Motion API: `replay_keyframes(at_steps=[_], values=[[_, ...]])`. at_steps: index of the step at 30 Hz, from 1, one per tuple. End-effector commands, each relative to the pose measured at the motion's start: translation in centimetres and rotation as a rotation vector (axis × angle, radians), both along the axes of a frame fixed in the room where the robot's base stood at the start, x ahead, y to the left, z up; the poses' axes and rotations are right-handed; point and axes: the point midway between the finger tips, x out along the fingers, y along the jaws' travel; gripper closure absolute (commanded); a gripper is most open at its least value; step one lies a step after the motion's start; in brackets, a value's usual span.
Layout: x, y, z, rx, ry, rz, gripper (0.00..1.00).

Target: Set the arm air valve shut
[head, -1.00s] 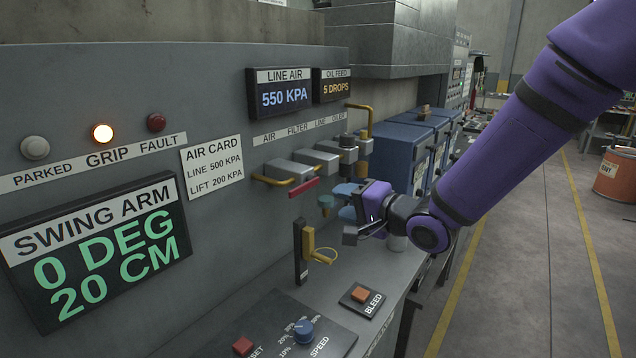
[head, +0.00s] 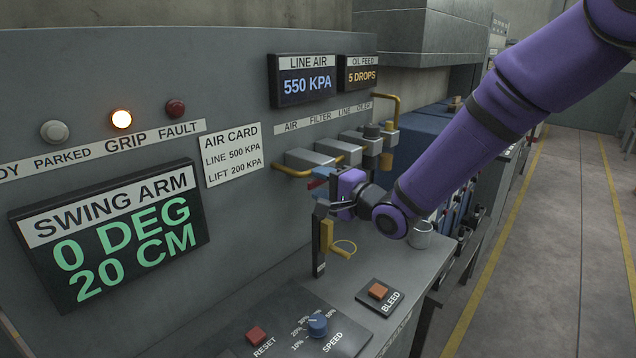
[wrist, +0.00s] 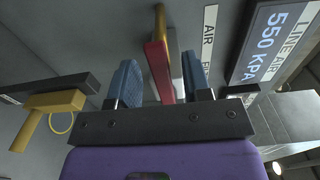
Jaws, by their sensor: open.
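The arm air valve is the grey block (head: 312,160) under the AIR label, with a yellow pipe and a red lever. In the wrist view the red lever (wrist: 158,68) stands between the two blue finger pads of my gripper (wrist: 160,78). The pads are apart, with a gap showing on each side of the lever, so my gripper is open around it, not closed on it. In the head view my gripper (head: 324,182) is at the valve's front and hides most of the lever.
A yellow handle with a ring (head: 328,236) on a black upright stands just below my gripper. The LINE AIR display (head: 304,81) reads 550 KPA; the air card (head: 231,155) says line 500. A bleed button (head: 378,291) and speed knob (head: 317,325) are on the bench.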

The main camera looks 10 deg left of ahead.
Motion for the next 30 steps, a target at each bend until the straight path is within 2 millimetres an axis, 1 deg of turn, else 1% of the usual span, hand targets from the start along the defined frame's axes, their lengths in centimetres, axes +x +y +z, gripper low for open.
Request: replay_keyframes(at_steps=[3, 6, 14, 15, 17, 18, 20, 30], values=[[0.47, 0.8, 0.05, 0.001, -0.001, 0.0, 0.55], [0.61, 1.09, 0.03, 0.001, -0.001, 0.0, 0.55], [0.66, 1.12, 0.02, 0.0, 0.0, -0.001, 0.55], [0.66, 1.12, 0.02, 0.0, 0.0, -0.001, 0.65], [0.65, 1.11, 0.02, 0.0, 0.0, -0.001, 0.78], [0.65, 1.11, 0.02, 0.0, 0.0, -0.001, 0.88], [0.65, 1.11, 0.02, 0.0, 0.0, -0.001, 1.0], [0.67, 1.08, -0.15, -0.01, -0.017, -0.001, 1.0]])
